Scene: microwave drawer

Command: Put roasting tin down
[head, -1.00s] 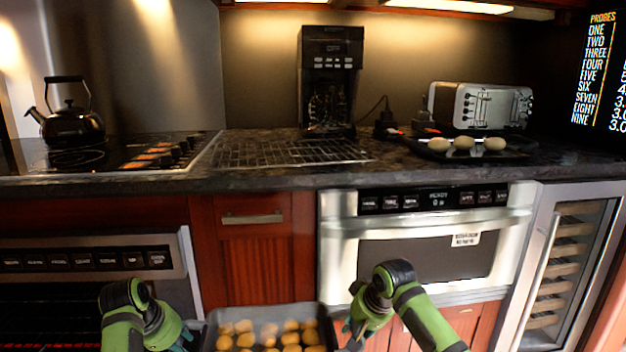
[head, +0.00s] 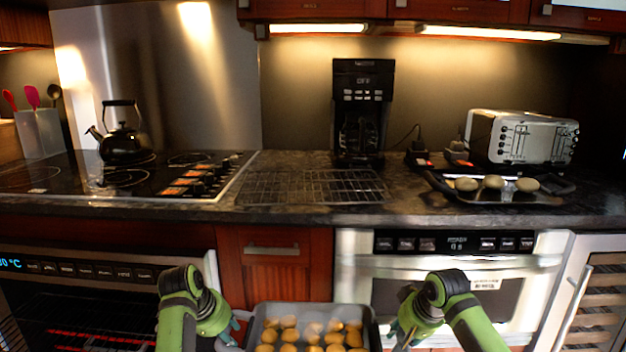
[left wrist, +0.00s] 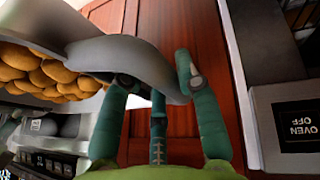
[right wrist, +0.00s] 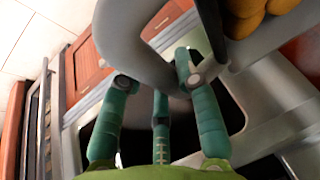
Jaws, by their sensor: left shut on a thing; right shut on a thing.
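The grey roasting tin (head: 258,318) with several golden potatoes (head: 290,335) in it shows at the bottom middle of the head view, below counter height. My left gripper (head: 236,330) is shut on the tin's left end; the left wrist view shows its fingers around the grey rim (left wrist: 120,55). My right gripper (head: 392,335) is shut on the right end; the right wrist view shows its fingers on the grey rim (right wrist: 135,45). The tin looks about level. Its front part is cut off by the picture edge.
A black kettle (head: 124,143) stands on the hob. A tray (head: 480,195) with several buns and a toaster (head: 525,138) stand right.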

